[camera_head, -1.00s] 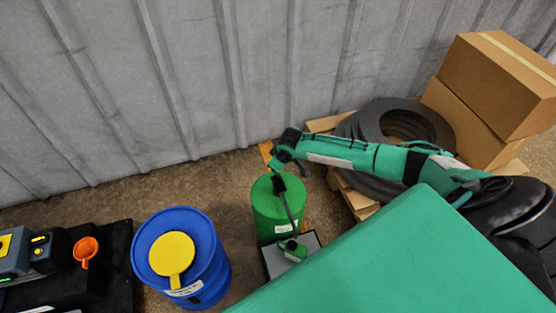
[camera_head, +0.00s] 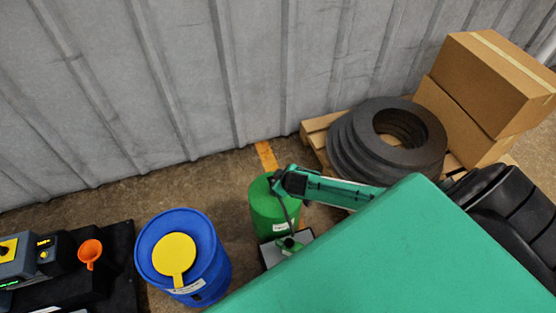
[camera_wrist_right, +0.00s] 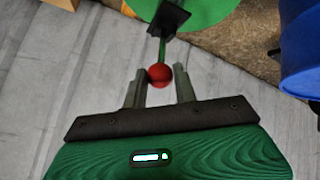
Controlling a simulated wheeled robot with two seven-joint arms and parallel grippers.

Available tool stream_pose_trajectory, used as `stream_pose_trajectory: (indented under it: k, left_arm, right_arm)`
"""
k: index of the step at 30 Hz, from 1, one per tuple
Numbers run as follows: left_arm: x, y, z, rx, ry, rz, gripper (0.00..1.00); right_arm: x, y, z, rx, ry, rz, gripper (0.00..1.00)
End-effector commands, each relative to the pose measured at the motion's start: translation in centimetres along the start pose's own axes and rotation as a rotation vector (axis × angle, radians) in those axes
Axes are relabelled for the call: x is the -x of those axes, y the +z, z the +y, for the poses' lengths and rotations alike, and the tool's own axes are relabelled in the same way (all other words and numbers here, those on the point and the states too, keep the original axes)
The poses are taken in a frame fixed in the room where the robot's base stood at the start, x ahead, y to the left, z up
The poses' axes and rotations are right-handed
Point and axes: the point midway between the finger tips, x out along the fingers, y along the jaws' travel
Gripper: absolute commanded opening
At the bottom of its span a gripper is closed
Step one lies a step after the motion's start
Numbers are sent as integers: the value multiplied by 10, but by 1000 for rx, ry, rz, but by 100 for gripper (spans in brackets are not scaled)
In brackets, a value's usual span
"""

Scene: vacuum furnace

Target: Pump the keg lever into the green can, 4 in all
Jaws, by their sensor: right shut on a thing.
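The green keg (camera_head: 264,217) stands on the floor, with my right forearm over its top right side. The green can (camera_head: 289,244) sits on a grey stand below it in the head view, under a thin dark spout (camera_head: 291,217). In the right wrist view, my right gripper (camera_wrist_right: 160,73) is shut on the red knob (camera_wrist_right: 160,75) of the keg lever (camera_wrist_right: 162,50). The keg top (camera_wrist_right: 210,10) shows behind the lever. In the head view the knob is hidden and the can is partly covered by a large green body panel of mine. My left gripper is out of view.
A blue barrel (camera_head: 205,268) with a yellow paddle-shaped piece (camera_head: 174,256) stands left of the keg. An orange funnel (camera_head: 89,251) is further left. Black rings (camera_head: 350,150) and cardboard boxes (camera_head: 490,80) sit on a pallet to the right. A corrugated wall (camera_head: 180,80) closes the back.

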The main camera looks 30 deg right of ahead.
Motion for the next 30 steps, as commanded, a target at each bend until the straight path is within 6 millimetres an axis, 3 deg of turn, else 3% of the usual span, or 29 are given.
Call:
stream_pose_trajectory:
  k: [12, 25, 26, 28, 30]
  left_arm:
    - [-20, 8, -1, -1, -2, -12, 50]
    - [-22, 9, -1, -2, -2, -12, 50]
    - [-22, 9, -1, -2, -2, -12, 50]
    - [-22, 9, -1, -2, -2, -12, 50]
    - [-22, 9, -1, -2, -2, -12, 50]
  right_arm:
    - [2, 17, -14, 1, -10, -13, 0]
    - [2, 20, -17, 1, -13, -17, 0]
    - [2, 20, -17, 1, -13, -17, 32]
    - [2, 20, -17, 1, -13, -16, 46]
    - [2, 19, -15, 1, -11, -14, 50]
